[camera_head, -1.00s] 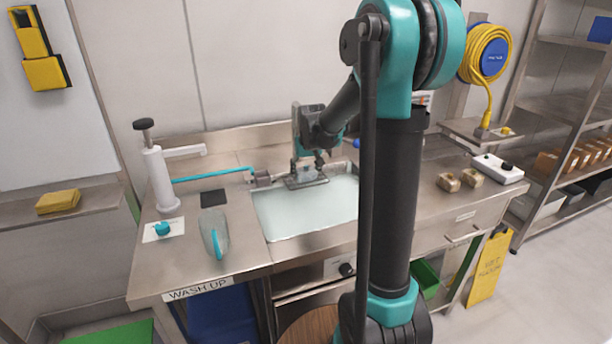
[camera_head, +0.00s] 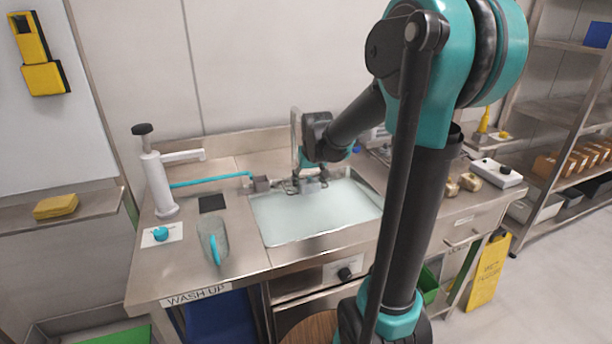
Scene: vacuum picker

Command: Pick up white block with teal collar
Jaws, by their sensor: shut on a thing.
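My gripper (camera_head: 309,184) is at the back edge of the sink, pointing down, and appears small and partly hidden by its own wrist. It is shut on a small pale block (camera_head: 312,187), which sits low between the fingers. The block is too small to make out a teal collar clearly. I cannot tell whether it touches the sink's surface or is just above it.
The pale sink basin (camera_head: 315,218) lies below. A clear jug (camera_head: 213,240), dark pad (camera_head: 212,203) and teal knob (camera_head: 160,234) stand left. Brass pieces (camera_head: 470,182) lie right.

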